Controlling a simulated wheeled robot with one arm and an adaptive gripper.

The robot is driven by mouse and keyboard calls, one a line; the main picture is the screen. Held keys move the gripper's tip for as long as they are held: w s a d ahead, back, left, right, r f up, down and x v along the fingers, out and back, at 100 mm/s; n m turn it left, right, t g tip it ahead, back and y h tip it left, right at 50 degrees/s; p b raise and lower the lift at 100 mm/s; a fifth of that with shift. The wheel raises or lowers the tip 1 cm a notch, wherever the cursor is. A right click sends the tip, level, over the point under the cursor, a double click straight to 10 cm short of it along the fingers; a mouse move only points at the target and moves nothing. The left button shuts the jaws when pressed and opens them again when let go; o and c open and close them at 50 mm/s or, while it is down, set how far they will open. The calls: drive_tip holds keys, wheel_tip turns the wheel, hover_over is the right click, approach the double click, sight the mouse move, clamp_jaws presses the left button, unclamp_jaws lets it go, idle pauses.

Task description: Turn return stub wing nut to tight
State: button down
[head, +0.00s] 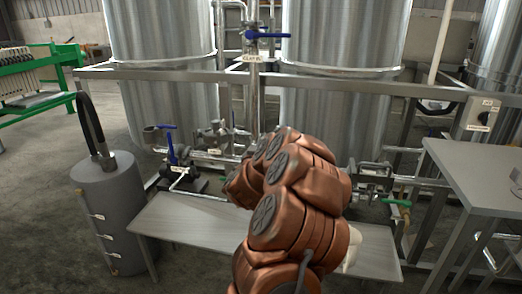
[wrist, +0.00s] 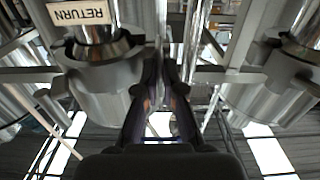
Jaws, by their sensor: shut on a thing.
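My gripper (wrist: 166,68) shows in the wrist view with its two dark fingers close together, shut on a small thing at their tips. That thing is most likely the return stub wing nut, but the fingertips hide it and I cannot make out its wings or how far it is turned. A white label reading RETURN (wrist: 80,12) appears upside down at the upper left of the wrist view. A shiny metal pipe (wrist: 88,48) is beside it, left of the fingers. In the head view my copper-coloured arm covers the gripper and the work spot.
A blue-handled valve (head: 252,36) stands on a vertical pipe between two large steel tanks (head: 160,60). A grey cylinder (head: 125,215) with a black hose stands left of a low metal tray (head: 190,220). A steel table (head: 480,170) is at right.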

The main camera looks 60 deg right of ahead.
drive_tip(key=shift+m, duration=0.3)
idle(0.4)
drive_tip(key=c, duration=1.3)
unclamp_jaws()
drive_tip(key=shift+a, duration=0.15)
drive_tip(key=v, duration=0.7)
drive_tip(key=shift+s+a, duration=0.1)
